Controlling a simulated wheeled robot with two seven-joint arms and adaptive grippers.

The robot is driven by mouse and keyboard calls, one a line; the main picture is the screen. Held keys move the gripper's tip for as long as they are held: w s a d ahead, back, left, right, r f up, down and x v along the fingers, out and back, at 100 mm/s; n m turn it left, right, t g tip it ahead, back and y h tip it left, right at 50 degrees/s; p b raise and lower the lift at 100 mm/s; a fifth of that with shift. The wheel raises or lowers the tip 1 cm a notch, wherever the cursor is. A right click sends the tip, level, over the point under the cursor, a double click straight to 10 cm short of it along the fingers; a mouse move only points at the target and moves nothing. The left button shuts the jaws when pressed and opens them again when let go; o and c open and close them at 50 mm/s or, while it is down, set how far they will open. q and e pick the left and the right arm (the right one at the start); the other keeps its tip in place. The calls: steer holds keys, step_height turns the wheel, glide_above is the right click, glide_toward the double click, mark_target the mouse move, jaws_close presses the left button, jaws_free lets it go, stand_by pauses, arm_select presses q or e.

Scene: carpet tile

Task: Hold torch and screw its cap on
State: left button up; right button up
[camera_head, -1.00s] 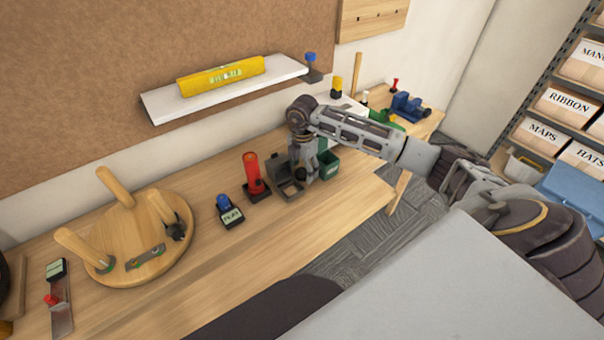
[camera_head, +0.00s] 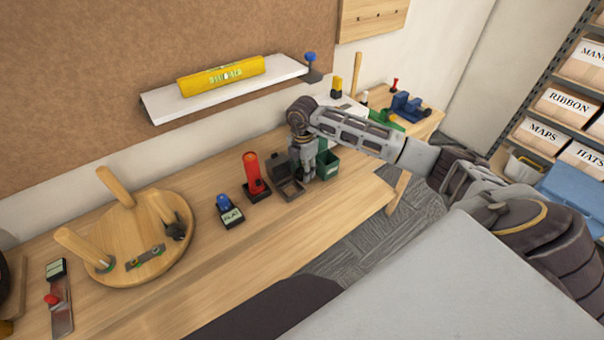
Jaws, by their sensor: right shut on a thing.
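A red torch (camera_head: 252,168) stands upright in a dark holder (camera_head: 258,192) on the wooden bench. My right gripper (camera_head: 307,172) points down at the right of the torch, apart from it, beside an open dark box (camera_head: 288,190). It is shut on a small dark thing, mostly hidden by the fingers, and I cannot tell for sure that this is the torch cap. My left gripper is out of view.
A green bin (camera_head: 327,167) stands just right of my right gripper. A blue-topped item with a label (camera_head: 229,211) is left of the torch. The front of the bench is clear.

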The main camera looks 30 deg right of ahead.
steer(key=shift+r, duration=0.5)
step_height(320, 180, up, 10)
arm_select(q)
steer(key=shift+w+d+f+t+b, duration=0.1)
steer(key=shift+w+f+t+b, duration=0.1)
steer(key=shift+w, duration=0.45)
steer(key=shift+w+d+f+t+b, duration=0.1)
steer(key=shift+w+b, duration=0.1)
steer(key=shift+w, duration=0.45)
arm_select(e)
step_height(320, 180, up, 7)
glide_above(302, 171)
steer(key=shift+s, duration=0.15)
